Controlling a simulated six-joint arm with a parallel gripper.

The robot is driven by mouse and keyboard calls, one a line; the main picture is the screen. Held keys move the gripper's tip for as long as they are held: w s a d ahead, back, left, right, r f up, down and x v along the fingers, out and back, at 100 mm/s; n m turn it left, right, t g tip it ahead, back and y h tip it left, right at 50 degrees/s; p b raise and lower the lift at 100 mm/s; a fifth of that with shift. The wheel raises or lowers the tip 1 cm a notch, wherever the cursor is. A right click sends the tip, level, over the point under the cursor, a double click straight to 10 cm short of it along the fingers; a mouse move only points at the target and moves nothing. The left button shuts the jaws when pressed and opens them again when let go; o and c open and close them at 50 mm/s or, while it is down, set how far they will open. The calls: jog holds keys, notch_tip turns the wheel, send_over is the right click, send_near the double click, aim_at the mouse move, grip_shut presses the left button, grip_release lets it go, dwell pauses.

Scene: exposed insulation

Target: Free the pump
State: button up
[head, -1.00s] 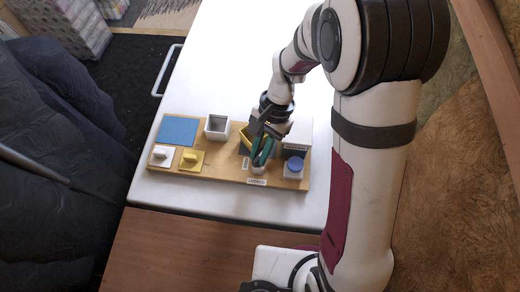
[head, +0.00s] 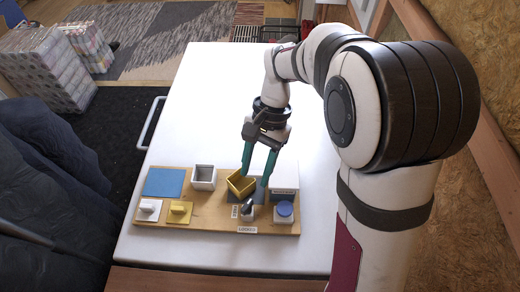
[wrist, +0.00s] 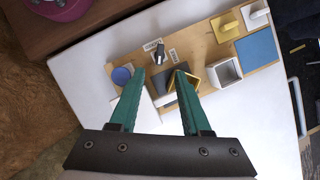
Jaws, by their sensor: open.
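A small dark and silver part (head: 247,207) stands at the front of the wooden board; it also shows in the wrist view (wrist: 160,54). I cannot tell for sure whether it is the pump. A yellow open box (head: 240,184) sits askew behind it, beside a dark grey pad; in the wrist view the box (wrist: 193,80) is partly hidden by a finger. My gripper (head: 256,178) is open, with green fingers pointing down above the board.
The wooden board (head: 205,216) also carries a blue square (head: 164,182), a grey-white open box (head: 203,177), a white knobbed lid (head: 149,209), a yellow knobbed lid (head: 179,211), a blue-topped container (head: 284,211) and a white block (head: 285,176). The white table (head: 215,100) behind is clear.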

jog(key=v, duration=0.6)
jog(key=shift+r, duration=0.2)
jog(key=s+d+t, duration=0.2)
jog(key=s+d, duration=0.2)
jog(key=s, duration=0.5)
jog(key=s+d+t, duration=0.1)
jog(key=s+d, duration=0.3)
jog(key=s, duration=0.6)
jog(key=shift+f+t, duration=0.4)
jog(key=shift+f, duration=0.05)
